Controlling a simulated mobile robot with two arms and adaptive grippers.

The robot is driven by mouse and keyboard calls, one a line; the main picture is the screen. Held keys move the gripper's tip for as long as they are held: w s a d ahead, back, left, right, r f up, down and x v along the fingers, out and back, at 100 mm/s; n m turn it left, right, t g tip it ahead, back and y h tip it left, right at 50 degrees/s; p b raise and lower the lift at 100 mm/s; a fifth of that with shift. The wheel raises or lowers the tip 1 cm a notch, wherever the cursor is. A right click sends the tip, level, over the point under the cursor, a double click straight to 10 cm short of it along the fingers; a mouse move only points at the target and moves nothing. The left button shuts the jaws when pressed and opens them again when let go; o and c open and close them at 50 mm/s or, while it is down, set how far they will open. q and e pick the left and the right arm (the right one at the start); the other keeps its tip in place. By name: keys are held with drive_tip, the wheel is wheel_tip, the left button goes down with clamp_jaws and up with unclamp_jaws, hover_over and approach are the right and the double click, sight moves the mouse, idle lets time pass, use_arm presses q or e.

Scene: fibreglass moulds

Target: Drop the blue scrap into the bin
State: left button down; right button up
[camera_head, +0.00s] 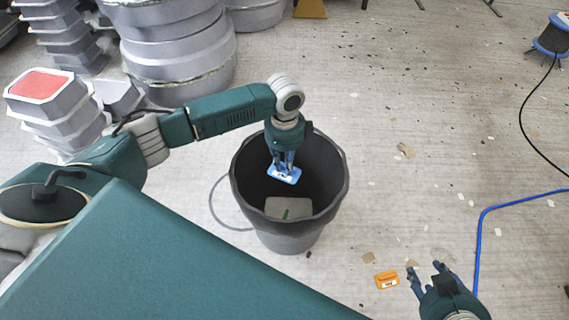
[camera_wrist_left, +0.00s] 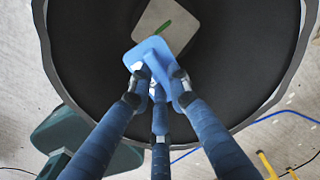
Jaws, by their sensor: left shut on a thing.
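The blue scrap (camera_head: 284,175) is a small flat piece with a pale label, held over the mouth of the dark bin (camera_head: 336,190). My left gripper (camera_head: 284,164) is shut on the blue scrap inside the outline of the rim. In the left wrist view the blue scrap (camera_wrist_left: 150,54) sits between the fingertips, with the bin's dark inner wall (camera_wrist_left: 235,60) around it. My right gripper (camera_head: 428,271) is at the lower right, apart from the bin, with its fingers spread and nothing between them.
A pale piece with a green mark (camera_head: 288,208) lies in the bin. An orange labelled scrap (camera_head: 386,280) lies on the floor near my right gripper. Grey moulds (camera_head: 180,50) are stacked at upper left. A blue hose (camera_head: 480,235) and cable reel (camera_head: 553,38) are at right.

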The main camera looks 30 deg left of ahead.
use_arm(q)
drive_tip(key=c, duration=1.6)
unclamp_jaws()
drive_tip(key=shift+o, duration=0.2)
wheel_tip(320, 180, up, 12)
